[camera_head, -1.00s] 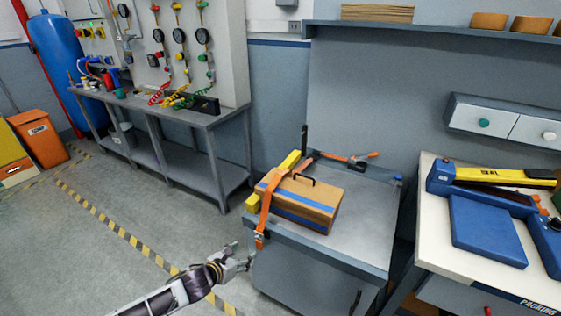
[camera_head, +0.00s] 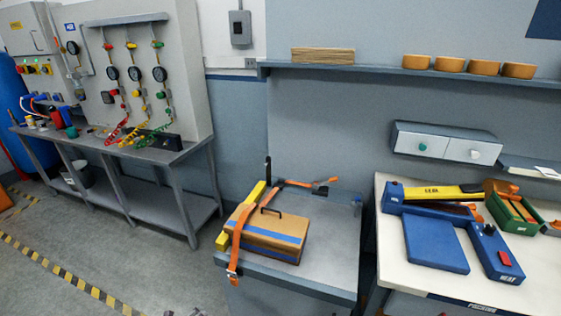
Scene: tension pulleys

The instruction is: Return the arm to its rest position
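Only small grey tips of my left gripper (camera_head: 184,313) show at the bottom edge in the head view. They are left of the metal cabinet, over the floor, and too little shows to tell open from shut. The rest of that arm is out of frame. My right gripper is not in view. A brown box with blue bands and a black handle (camera_head: 275,237) sits on the cabinet top (camera_head: 335,262). An orange strap (camera_head: 237,240) runs over the box's left part, with its buckle end hanging at the cabinet's front edge. A yellow bar (camera_head: 226,239) lies along the box's left side.
A white packing table (camera_head: 400,262) with a blue and yellow sealing device (camera_head: 435,246) stands at the right. A grey bench (camera_head: 150,153) with gauges above it stands at the left. A shelf (camera_head: 420,72) runs along the wall. Floor (camera_head: 120,265) is clear at lower left.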

